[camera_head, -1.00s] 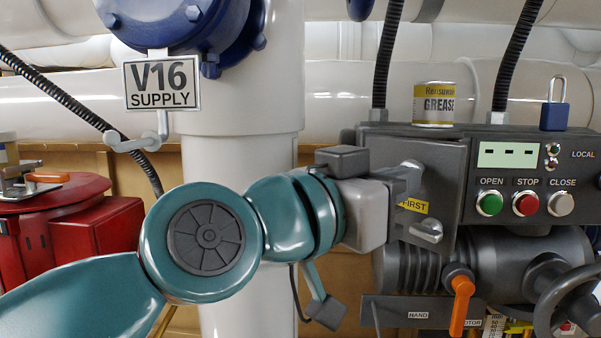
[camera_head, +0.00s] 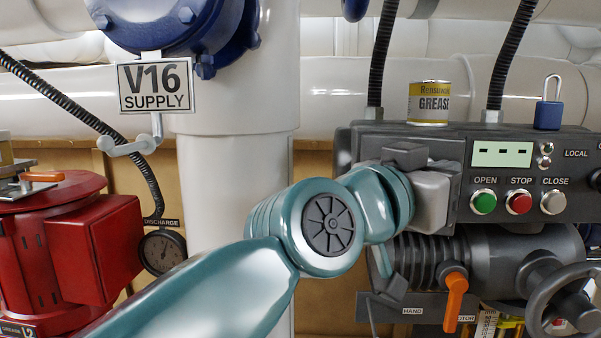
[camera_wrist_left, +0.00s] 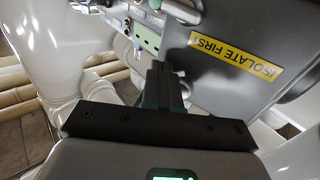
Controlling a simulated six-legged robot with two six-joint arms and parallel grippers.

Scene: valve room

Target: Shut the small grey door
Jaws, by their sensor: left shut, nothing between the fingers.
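The small grey door (camera_wrist_left: 235,50) fills the right of the left wrist view, with a yellow "ISOLATE FIRST" label on its face. In the head view only the door's upper part (camera_head: 447,147) shows, on the left of the grey control box (camera_head: 385,135); my left wrist hides the rest, so its opening angle cannot be told there. My left gripper (camera_wrist_left: 162,75) is shut and empty, its fingers beside the door's near edge in the wrist view. I cannot tell whether they touch it. My right gripper is not in view.
The box carries OPEN, STOP and CLOSE buttons (camera_head: 519,202), a grease can (camera_head: 428,103) and a blue padlock (camera_head: 548,114) on top. Below are an orange lever (camera_head: 455,300) and a handwheel (camera_head: 565,305). A white pipe (camera_head: 235,190) and red machine (camera_head: 95,250) stand left.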

